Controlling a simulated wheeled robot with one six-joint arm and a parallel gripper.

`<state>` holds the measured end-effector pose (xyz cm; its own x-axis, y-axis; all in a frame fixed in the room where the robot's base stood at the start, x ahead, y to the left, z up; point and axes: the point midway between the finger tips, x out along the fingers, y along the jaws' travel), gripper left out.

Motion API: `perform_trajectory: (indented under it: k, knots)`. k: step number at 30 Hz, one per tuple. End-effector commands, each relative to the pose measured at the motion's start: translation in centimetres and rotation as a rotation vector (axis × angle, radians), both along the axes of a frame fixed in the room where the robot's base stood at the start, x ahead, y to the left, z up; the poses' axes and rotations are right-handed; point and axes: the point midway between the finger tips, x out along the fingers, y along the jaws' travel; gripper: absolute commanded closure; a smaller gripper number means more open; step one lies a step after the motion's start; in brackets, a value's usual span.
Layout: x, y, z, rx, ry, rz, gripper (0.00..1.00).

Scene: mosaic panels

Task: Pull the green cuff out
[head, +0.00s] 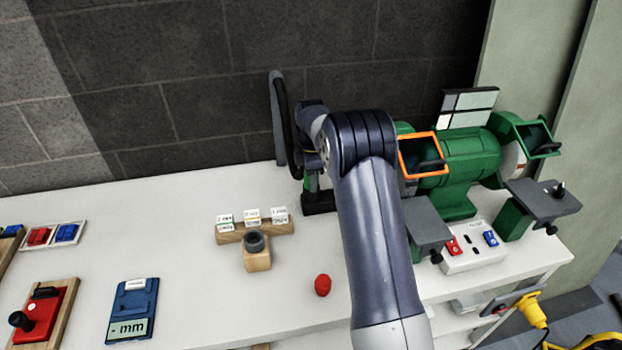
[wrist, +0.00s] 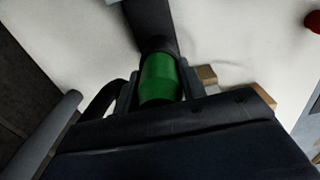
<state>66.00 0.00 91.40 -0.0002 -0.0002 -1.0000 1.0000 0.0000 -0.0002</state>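The green cuff (wrist: 160,78) is a short green cylinder on a black rod-like part (wrist: 152,25) in the wrist view. My gripper (wrist: 161,85) has one finger on each side of it, with no gap that I can see between fingers and cuff. In the head view only a small green piece (head: 311,183) shows left of my arm, above a black base (head: 320,203). My arm and wrist hide the gripper's fingertips there. The cuff's lower end is hidden by the gripper body in the wrist view.
A green bench grinder (head: 462,160) with an orange-framed shield stands right of my arm. A red knob-like object (head: 323,285) and a wooden holder (head: 256,232) with cards are on the white bench (head: 190,290). A blue meter (head: 133,309) lies at left. A dark wall stands behind.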

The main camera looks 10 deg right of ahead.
Motion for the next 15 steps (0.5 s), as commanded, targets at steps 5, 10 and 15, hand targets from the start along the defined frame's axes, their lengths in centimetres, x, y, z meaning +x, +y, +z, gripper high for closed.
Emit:
perform_trajectory:
  k: [5, 10, 15]
  knots:
    - [0.00, 0.00, 0.01, 0.000, 0.000, 0.000, 0.76]
    - [0.01, 0.00, 0.02, 0.000, 0.000, 0.000, 0.90]
    - [0.01, 0.00, 0.05, 0.000, -0.001, 0.000, 0.99]
